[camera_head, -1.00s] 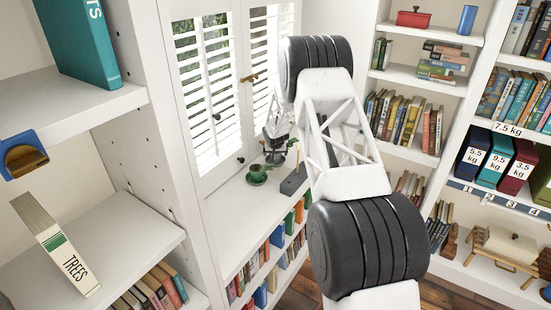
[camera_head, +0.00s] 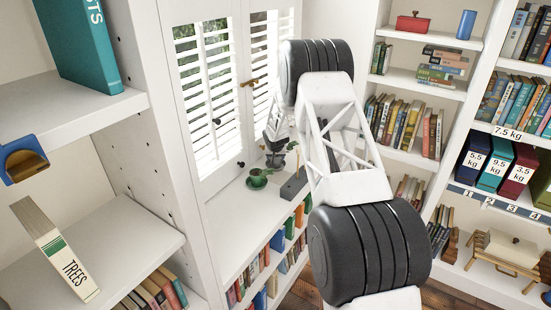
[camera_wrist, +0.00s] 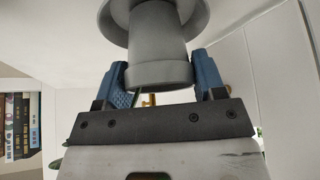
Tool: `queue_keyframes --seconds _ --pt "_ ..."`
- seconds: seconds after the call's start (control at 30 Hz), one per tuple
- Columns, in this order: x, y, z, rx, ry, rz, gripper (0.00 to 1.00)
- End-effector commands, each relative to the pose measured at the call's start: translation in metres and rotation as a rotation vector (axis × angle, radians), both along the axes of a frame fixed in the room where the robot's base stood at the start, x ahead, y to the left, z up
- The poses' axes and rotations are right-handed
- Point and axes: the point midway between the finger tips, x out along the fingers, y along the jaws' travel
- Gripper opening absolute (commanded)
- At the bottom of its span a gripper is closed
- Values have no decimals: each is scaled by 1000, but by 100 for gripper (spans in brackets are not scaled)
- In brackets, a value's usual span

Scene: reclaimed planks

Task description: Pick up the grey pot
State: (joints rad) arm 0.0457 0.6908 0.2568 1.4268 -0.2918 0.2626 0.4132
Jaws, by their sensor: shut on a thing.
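The grey pot (camera_wrist: 155,40) fills the upper middle of the wrist view, with a narrower body and a wide flared part at the top of the picture. My gripper (camera_wrist: 161,76) has its two blue fingers on either side of the pot's lower band and is shut on it. In the head view my gripper (camera_head: 277,134) is small, by the window above the white counter. A small dark grey shape just below it (camera_head: 275,160) seems to be the pot. Whether it touches the counter is unclear there.
A green cup on a saucer (camera_head: 257,179) stands on the counter close below my gripper. A grey block with an upright part (camera_head: 294,186) stands just right of it. Shuttered windows (camera_head: 207,95) are close behind; bookshelves (camera_head: 415,120) stand to the right.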

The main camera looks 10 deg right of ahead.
Motion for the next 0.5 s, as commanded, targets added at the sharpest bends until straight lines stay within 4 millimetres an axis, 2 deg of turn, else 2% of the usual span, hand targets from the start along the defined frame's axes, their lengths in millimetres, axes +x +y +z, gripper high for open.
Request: queue_keyframes --seconds 0.5 --pt "1 0 71 1 -3 0 25"
